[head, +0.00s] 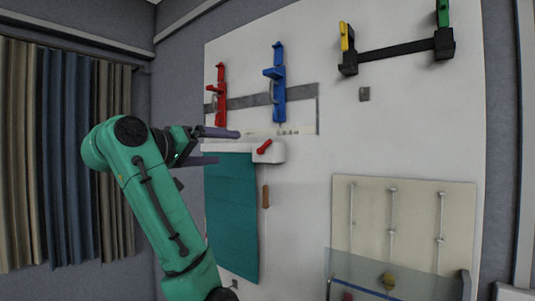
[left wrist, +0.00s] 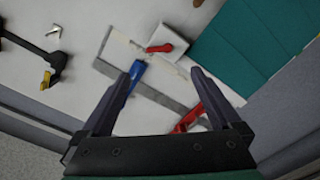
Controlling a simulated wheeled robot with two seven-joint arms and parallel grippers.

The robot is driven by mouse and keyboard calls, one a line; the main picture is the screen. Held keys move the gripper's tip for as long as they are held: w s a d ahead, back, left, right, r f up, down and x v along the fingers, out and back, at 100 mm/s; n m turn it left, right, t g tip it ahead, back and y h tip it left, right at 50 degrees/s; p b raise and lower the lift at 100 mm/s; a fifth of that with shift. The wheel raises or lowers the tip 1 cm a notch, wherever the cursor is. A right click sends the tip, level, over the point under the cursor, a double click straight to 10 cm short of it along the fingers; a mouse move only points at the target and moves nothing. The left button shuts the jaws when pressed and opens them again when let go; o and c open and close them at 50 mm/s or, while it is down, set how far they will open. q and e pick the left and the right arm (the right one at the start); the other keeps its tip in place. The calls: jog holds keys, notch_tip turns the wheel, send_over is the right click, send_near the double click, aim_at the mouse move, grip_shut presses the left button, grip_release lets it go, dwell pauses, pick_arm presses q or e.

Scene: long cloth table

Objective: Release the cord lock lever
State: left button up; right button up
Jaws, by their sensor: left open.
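The cord lock lever (head: 264,147) is a small red lever on a white box (head: 276,155) at the right end of a roller blind's white head rail. It also shows in the left wrist view (left wrist: 160,48), beyond the fingertips. The teal blind (head: 231,215) hangs below the rail, and a cord with a brown wooden pull (head: 265,197) hangs under the box. My left gripper (head: 222,146) is open and empty, left of the lever and in front of the rail; in the left wrist view its fingers (left wrist: 165,78) are spread wide. My right gripper is not in view.
Red (head: 218,95) and blue (head: 278,85) clamp-like fixtures sit above on a grey strip. A black bar (head: 397,50) with yellow and green handles is at upper right. A cream panel (head: 404,220) and a clear guard (head: 390,275) are at lower right. Striped curtains (head: 65,150) hang left.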

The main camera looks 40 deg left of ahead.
pick_arm(q)
jog(key=p, duration=0.4)
send_near(262, 146)
jog(key=w+p, duration=0.3)
jog(key=w, duration=0.4)
jog(key=shift+w+p, duration=0.4)
jog(key=shift+s, duration=0.15)
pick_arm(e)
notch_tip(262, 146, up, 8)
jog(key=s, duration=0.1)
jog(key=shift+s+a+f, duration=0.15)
